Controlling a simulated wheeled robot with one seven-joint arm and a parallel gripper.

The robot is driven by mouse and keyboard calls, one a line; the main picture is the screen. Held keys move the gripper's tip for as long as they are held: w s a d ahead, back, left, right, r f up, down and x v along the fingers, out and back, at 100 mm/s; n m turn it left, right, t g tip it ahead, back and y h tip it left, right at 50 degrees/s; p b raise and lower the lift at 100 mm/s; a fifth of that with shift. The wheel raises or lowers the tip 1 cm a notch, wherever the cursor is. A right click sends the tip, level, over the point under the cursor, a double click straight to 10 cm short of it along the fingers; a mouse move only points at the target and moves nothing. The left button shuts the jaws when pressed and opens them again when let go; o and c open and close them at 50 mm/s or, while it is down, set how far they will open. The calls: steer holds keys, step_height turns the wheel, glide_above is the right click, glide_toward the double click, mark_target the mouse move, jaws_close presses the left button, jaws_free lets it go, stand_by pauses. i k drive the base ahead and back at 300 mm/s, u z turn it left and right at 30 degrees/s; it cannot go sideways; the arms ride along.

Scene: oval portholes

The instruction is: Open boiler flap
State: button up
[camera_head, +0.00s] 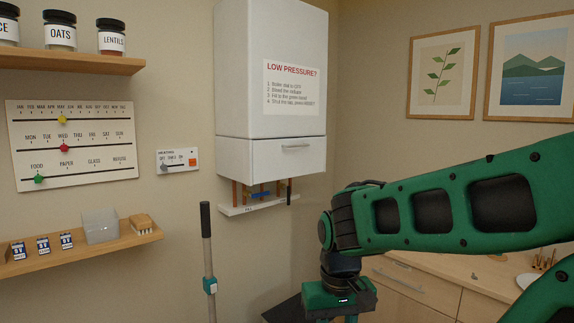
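The white boiler (270,75) hangs on the wall in the upper middle of the view, with a "LOW PRESSURE?" notice on its front. Its flap (265,164) is the lower front panel, with a thin grey bar handle (295,146) near its top edge. The flap looks closed, flush with the front above. Copper pipes and a blue part (261,193) show beneath the boiler. My green and black arm enters from the right and bends down at the lower middle, apart from the boiler. My gripper's fingers are below the picture's edge.
A small control panel (177,160) and a calendar board (70,142) are on the left wall, between two shelves. A wooden cabinet (415,285) stands behind my arm.

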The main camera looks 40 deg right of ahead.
mark_target(276, 159)
steer(key=i, duration=0.65)
steer(key=z, duration=1.2)
